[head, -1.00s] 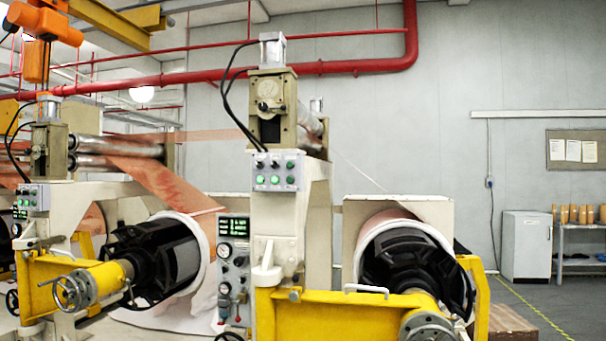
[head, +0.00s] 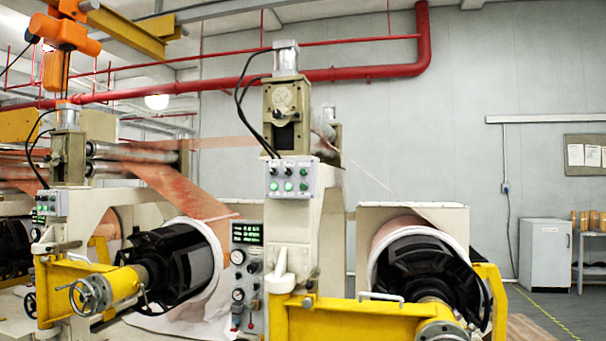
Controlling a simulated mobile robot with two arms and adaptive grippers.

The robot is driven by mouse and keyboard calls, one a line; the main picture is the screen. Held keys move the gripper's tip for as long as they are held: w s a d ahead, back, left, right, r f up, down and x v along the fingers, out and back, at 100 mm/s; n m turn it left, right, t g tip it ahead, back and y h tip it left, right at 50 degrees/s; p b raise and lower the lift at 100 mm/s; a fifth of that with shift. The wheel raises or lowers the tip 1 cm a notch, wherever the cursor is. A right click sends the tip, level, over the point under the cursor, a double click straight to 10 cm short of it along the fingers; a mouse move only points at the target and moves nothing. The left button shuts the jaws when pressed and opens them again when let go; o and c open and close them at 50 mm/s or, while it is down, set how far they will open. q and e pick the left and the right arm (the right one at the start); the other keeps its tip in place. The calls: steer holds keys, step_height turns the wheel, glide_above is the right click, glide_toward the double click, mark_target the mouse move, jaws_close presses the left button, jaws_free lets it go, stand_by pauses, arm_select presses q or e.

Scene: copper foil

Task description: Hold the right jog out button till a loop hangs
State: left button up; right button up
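A small grey button box (head: 291,179) with green buttons and dark switches is on the cream machine column right of centre. I cannot tell which button is the right jog out. A second button box (head: 47,203) is on the left column. Copper foil (head: 185,188) runs from the left rollers (head: 130,160) down toward the left roll (head: 178,262). The right roll (head: 420,265) has a black core and a white edge. I cannot make out a hanging loop at the right roll. Neither of my grippers is in view.
Yellow arms (head: 340,318) and a handwheel (head: 92,294) stick out toward me at the front. A gauge panel (head: 246,275) stands beside the middle column. A white cabinet (head: 545,256) and a shelf (head: 592,255) stand at the right. An orange hoist (head: 62,32) hangs upper left.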

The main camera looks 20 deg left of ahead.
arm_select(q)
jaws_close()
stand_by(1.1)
